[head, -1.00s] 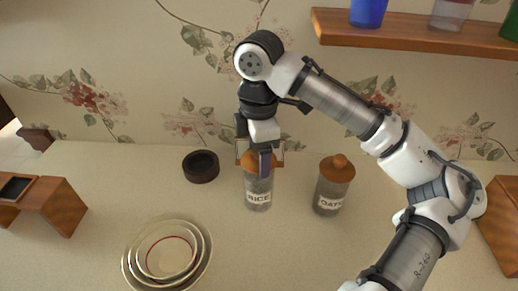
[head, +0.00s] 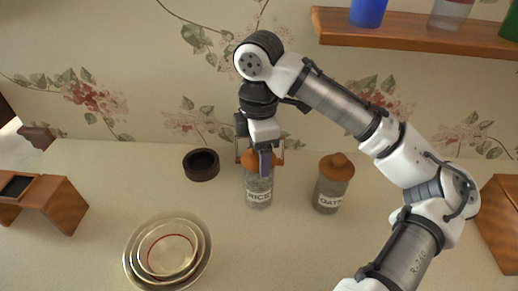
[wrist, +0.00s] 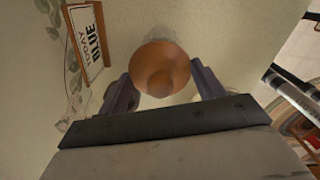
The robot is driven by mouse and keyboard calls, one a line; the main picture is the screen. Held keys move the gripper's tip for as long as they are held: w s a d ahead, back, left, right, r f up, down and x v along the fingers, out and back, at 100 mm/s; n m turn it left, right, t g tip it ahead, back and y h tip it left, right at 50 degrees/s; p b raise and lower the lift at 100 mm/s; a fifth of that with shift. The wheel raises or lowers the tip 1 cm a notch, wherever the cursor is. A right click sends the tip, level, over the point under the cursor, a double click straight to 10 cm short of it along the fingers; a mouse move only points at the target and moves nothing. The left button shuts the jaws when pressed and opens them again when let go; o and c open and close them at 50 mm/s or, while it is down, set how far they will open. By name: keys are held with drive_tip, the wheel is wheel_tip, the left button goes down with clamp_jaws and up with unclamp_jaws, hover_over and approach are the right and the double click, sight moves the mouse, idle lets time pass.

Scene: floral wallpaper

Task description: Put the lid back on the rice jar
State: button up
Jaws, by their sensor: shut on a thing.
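The rice jar (head: 258,193) is a clear jar labelled RICE, standing upright on the counter. My gripper (head: 262,165) is directly above it, pointing down. It is shut on the orange-brown knobbed lid (head: 250,160), which is at the jar's mouth. I cannot tell whether the lid is fully seated or just above the rim.
The lidded oats jar (head: 330,190) stands close on the right. A dark round bowl (head: 201,166) is left of the rice jar. Nested bowls (head: 205,262) sit at front left. A framed sign (wrist: 88,45) is behind the jar. A wooden shelf (head: 400,32) hangs at upper right.

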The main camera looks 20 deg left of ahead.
drive_tip(key=o, duration=1)
drive_tip(key=shift+o, duration=1)
drive_tip(key=shift+r, duration=0.15)
drive_tip(key=shift+r+p, duration=3.35)
drive_tip(key=shift+r, duration=0.05)
drive_tip(key=shift+c, duration=0.3)
clamp_jaws()
